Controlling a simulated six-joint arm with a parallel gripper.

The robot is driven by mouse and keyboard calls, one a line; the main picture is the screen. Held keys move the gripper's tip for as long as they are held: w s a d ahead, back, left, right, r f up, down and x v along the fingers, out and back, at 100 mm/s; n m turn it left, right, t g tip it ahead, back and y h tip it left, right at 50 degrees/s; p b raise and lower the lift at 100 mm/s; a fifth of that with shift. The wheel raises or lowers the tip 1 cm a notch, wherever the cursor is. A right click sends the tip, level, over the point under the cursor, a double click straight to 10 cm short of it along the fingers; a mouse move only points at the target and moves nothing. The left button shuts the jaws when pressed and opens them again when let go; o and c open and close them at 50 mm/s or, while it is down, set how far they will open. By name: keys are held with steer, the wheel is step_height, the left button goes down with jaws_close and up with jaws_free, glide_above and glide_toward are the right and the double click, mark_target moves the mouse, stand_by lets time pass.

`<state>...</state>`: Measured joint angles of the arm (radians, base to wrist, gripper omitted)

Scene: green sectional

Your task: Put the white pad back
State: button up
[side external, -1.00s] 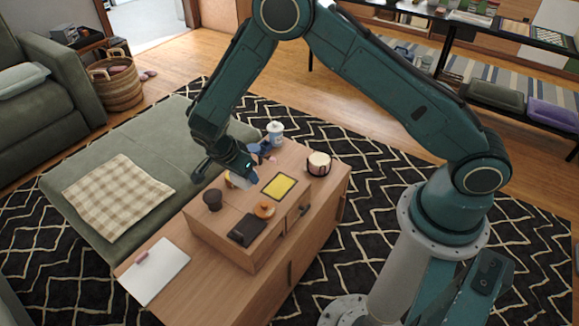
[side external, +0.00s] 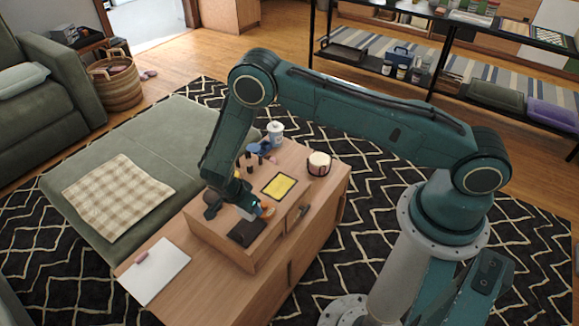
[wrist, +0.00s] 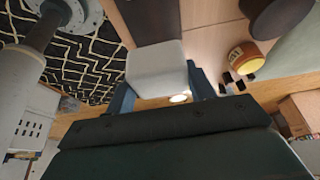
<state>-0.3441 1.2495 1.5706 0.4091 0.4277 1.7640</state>
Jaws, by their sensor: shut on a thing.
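The white pad is a small rounded white block held between the two blue fingers of my gripper (wrist: 158,76); it shows clearly in the wrist view (wrist: 155,66). In the side external view my gripper (side external: 246,208) is low over the front part of the raised wooden box (side external: 224,251), between the dark flat wallet-like item (side external: 246,233) and the orange item (side external: 268,211). Only a little of the pad shows there, and I cannot tell whether it touches the box top. A yellow pad in a dark frame (side external: 279,186) lies on the box to the right.
A white sheet (side external: 155,272) with a pink block lies on the lower tabletop at front left. A candle in a dark holder (side external: 319,163) and a white-blue canister (side external: 275,132) stand at the back. A dark cup (wrist: 277,14) and a yellow jar (wrist: 245,57) show in the wrist view.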

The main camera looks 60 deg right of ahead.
mark_target(251, 224)
steer(key=shift+f, duration=1.1)
steer(key=shift+f, duration=0.15)
steer(key=shift+f, duration=1.75)
steer(key=shift+f, duration=0.1)
steer(key=o, duration=0.9)
steer(key=v, duration=1.2)
